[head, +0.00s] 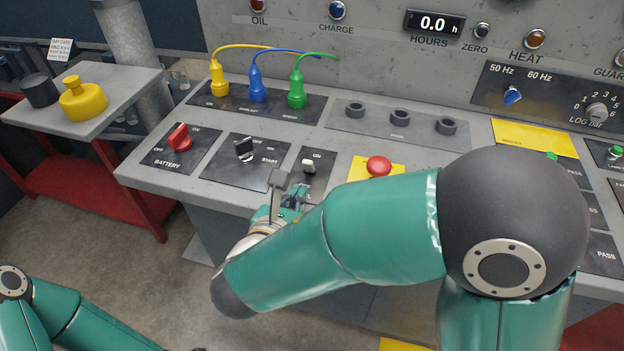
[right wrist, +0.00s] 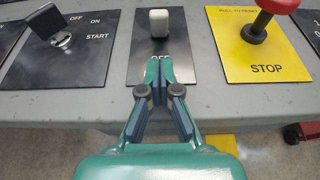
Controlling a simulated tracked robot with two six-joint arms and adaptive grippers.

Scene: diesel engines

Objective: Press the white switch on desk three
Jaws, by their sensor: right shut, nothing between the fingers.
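The white switch (head: 308,167) stands on a black plate marked ON at its far end, on the sloped grey desk. In the right wrist view the white switch (right wrist: 159,23) is straight ahead of the fingertips, with OFF lettering partly hidden behind them. My right gripper (head: 287,190) is shut and empty at the desk's front edge, just in front of the switch. In the right wrist view the closed fingertips (right wrist: 159,78) lie over the near part of the plate, with a gap to the switch. My left arm shows at the lower left; its gripper is out of view.
A black START knob (head: 245,150) is left of the switch, and a red STOP button (head: 378,166) on a yellow plate is right. A red BATTERY knob (head: 180,138) is further left. Yellow, blue and green plugs (head: 297,90) stand behind.

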